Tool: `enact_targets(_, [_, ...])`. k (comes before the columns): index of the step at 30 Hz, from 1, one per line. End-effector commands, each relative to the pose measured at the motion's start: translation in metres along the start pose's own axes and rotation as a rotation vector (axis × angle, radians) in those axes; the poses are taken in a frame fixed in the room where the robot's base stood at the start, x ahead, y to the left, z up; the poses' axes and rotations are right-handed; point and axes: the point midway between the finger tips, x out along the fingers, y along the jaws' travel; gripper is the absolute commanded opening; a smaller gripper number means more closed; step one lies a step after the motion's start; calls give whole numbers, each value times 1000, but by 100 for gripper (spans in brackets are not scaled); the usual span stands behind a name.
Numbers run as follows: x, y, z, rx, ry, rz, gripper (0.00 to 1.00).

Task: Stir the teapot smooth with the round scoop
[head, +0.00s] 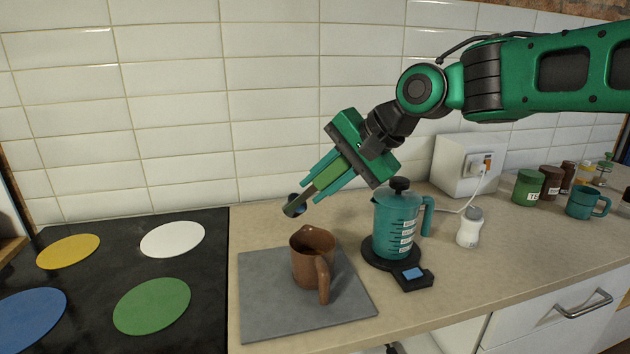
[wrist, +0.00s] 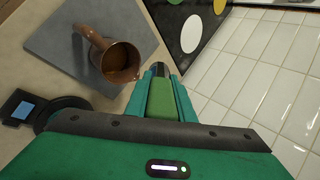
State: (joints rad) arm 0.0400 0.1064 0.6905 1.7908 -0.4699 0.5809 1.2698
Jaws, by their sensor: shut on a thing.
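A brown open pot with a handle, which I take for the teapot (head: 312,258), stands upright on a grey mat (head: 262,307). In the wrist view the pot (wrist: 118,62) shows brown contents inside. My gripper (head: 321,184) is shut on the green handle of the round scoop (head: 294,207), which points down and left. The scoop's dark end is above and slightly left of the pot's rim, outside it. In the wrist view the scoop (wrist: 158,71) sticks out between the fingers of my gripper (wrist: 161,88), to the right of the pot.
A teal lidded jug (head: 393,228) stands on a black base with a small display (head: 412,274), close right of the mat. A white shaker (head: 470,228), a teal mug (head: 586,202) and several jars are further right. A black hob (head: 200,285) with coloured discs lies left. Tiled wall behind.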

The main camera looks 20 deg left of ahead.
Motion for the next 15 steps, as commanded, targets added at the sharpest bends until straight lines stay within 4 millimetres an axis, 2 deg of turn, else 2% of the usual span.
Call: enact_targets(15, [-5, 32, -1, 7, 0, -337, 0])
